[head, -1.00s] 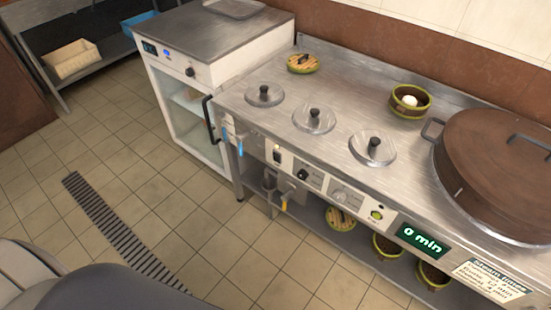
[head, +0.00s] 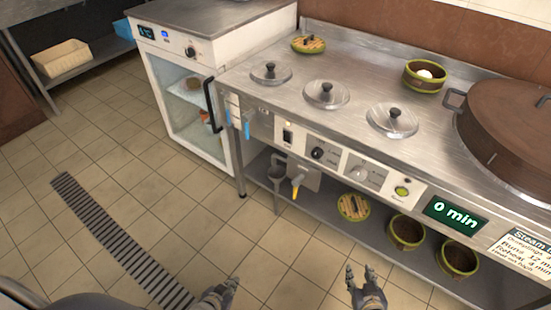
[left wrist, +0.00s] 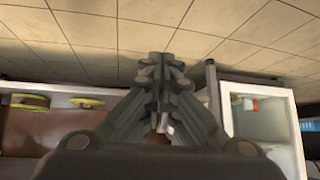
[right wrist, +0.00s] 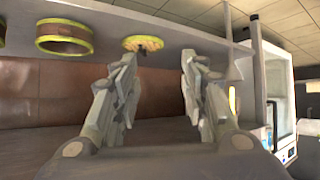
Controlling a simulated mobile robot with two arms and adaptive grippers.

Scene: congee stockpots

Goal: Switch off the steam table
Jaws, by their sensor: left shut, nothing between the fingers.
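The steam table (head: 345,60) is a steel counter with three lidded wells, seen in the head view. Its front panel carries a dark rocker switch (head: 288,136), a black knob (head: 317,153), a pale knob (head: 360,174) and a green-lit button (head: 402,190). A display (head: 453,214) reads "0 min". My left gripper (head: 226,287) is shut and empty, low in front of the counter; its closed fingers also show in the left wrist view (left wrist: 162,68). My right gripper (head: 364,275) is open and empty, below the panel and apart from it; the right wrist view (right wrist: 157,62) shows its spread fingers.
A large brown lidded pot (head: 510,120) stands at the right of the counter. A white glass-door cabinet (head: 222,48) adjoins its left end. A lower shelf (head: 330,212) holds several green-rimmed bowls or baskets. Blue-handled valves and a black bar are at the left corner. The tiled floor in front is clear.

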